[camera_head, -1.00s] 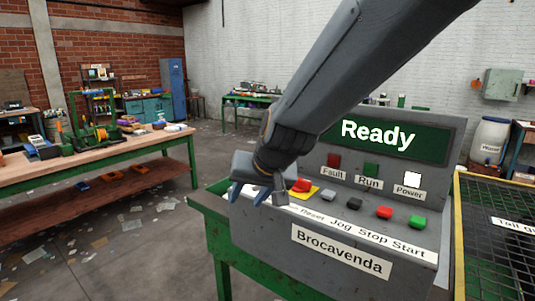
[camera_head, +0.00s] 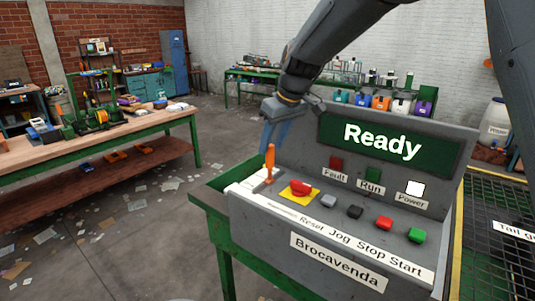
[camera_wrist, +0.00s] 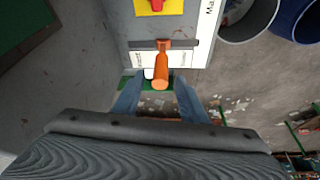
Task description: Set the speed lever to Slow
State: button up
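The speed lever (camera_head: 270,163) is an orange handle at the left end of the grey control panel (camera_head: 300,222), standing nearly upright. In the wrist view the lever (camera_wrist: 160,68) rises from a dark slot with white labels beside it, too small to read. My gripper (camera_head: 274,139) is just above and behind the lever, pointing down. In the wrist view my gripper (camera_wrist: 159,84) has its two blue fingers spread, with the lever's rounded end between their tips and gaps on both sides. The display (camera_head: 384,142) reads "Ready".
A red knob on a yellow plate (camera_head: 299,190) sits right of the lever, followed by grey, black, red and green buttons. A black mesh belt (camera_head: 492,225) lies to the right. A workbench (camera_head: 90,149) stands at the left, with open floor between.

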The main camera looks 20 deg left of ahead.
aim_at(267, 157)
jog(key=shift+p+x, duration=1.15)
jog(key=shift+x, duration=1.95)
grip_shut()
